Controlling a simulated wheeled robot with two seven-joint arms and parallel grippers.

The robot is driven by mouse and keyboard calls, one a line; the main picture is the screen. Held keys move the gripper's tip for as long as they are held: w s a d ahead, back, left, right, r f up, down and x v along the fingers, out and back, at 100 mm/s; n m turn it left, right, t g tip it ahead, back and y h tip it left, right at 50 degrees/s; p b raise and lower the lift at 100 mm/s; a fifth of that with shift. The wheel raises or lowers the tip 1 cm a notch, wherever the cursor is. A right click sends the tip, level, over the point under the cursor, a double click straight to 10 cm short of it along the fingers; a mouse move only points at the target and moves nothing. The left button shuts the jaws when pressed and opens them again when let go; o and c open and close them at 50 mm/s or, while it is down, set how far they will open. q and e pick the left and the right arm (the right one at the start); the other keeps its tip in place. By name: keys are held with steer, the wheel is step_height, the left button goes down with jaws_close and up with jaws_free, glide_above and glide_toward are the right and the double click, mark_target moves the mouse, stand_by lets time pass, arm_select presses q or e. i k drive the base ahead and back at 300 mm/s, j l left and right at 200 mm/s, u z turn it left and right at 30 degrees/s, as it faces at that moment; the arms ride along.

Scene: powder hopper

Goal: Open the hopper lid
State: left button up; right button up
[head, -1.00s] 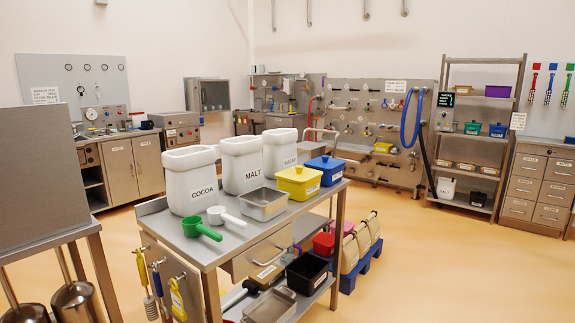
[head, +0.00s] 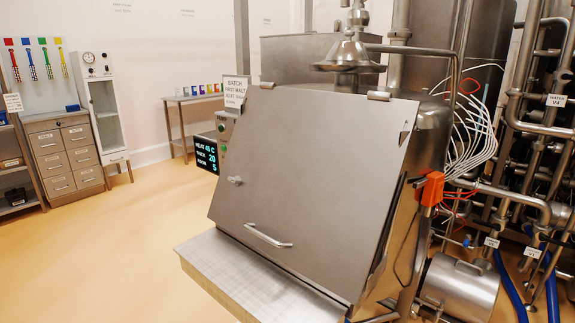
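The hopper lid (head: 310,190) is a large sloping steel plate on the front of the hopper, in the middle of the head view. It lies shut against the hopper, with hinges along its top edge. A steel ledge (head: 225,268) juts out below the lid. Neither of my grippers is in view.
A display panel (head: 207,154) and a paper sign (head: 236,91) stand at the hopper's left. An orange box (head: 432,188) with cables is at its right edge. Pipes (head: 540,100) crowd the right side. The floor (head: 120,240) at left is clear.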

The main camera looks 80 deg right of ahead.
mark_target(319, 171)
steer(key=z, duration=2.45)
